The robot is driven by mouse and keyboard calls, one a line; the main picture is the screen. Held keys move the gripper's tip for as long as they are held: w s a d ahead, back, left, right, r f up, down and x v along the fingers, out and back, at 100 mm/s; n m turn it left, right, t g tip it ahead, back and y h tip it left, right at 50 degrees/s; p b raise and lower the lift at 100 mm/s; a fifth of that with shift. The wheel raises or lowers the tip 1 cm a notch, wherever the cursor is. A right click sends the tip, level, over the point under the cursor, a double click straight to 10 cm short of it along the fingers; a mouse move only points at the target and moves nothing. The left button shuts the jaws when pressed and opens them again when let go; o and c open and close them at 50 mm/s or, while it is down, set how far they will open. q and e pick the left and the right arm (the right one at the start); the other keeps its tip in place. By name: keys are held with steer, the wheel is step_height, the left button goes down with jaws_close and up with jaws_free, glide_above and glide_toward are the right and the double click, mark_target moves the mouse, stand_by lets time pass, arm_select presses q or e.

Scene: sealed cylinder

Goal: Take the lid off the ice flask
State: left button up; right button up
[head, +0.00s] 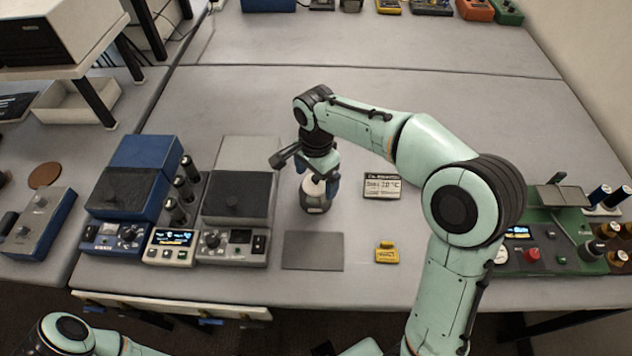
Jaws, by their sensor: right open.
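The ice flask (314,206) stands upright on the grey bench, a small dark vessel with a pale top (312,186) that looks like its lid. My right gripper (317,190) points down over it, with its blue-tipped fingers open on either side of the pale top. The wrist above hides part of the flask, and I cannot tell if the fingers touch the lid. Part of my left arm shows at the bottom left; its gripper is out of view.
A dark grey mat (313,251) lies in front of the flask. A yellow device (387,252) and a small display (382,186) are to the right. Blue and grey instruments (237,200) stand close on the left, a green instrument (560,240) far right.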

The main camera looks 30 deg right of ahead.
steer(key=c, duration=1.1)
steer(key=shift+r, duration=0.15)
